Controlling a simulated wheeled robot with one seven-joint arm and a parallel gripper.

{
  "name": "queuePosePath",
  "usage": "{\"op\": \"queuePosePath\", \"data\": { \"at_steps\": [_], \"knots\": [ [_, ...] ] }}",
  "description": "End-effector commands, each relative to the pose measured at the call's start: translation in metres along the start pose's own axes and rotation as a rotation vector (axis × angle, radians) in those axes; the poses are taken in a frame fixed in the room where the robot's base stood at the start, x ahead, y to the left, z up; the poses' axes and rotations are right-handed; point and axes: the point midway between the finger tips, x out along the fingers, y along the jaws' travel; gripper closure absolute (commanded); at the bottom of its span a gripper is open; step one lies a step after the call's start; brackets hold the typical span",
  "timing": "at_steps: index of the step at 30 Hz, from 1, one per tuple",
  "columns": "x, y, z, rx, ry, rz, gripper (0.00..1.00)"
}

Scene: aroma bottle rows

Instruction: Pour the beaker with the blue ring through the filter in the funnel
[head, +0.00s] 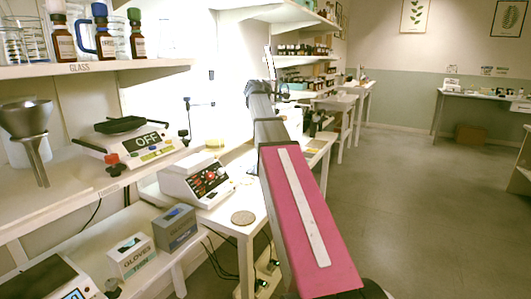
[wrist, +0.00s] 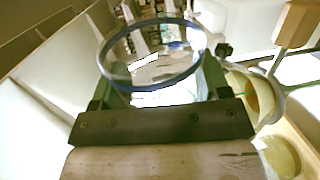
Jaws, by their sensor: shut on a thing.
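A clear glass beaker with a blue ring (wrist: 152,70) is in the middle of the wrist view. My gripper (wrist: 160,84) is shut on it, one finger at each side of the glass. I cannot tell whether it holds liquid. Just right of it is a round bowl-like thing with a yellowish inside (wrist: 258,95), which may be the funnel with its filter; it is partly cut off by my gripper. In the head view my arm hides the gripper and beaker. A metal funnel (head: 27,119) stands on the left shelf there.
A wooden block on a rod (wrist: 297,22) rises at the wrist view's upper right. In the head view are a hot plate reading OFF (head: 130,140), a white device with a red knob (head: 198,180), a glove box (head: 131,256) and bottles (head: 103,38).

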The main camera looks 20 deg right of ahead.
Motion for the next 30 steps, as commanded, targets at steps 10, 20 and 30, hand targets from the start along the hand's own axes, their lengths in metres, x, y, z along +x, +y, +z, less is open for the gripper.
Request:
{"op": "queuePosePath", "data": {
  "at_steps": [10, 20, 30],
  "knots": [
    [0.0, 0.0001, 0.0001, 0.0, 0.0, 0.0, 0.58],
    [0.0, 0.001, -0.0007, -0.013, -0.002, 0.0, 0.58],
    [-0.0004, 0.0025, -0.0015, -0.045, -0.006, 0.0, 0.58]
  ]
}}
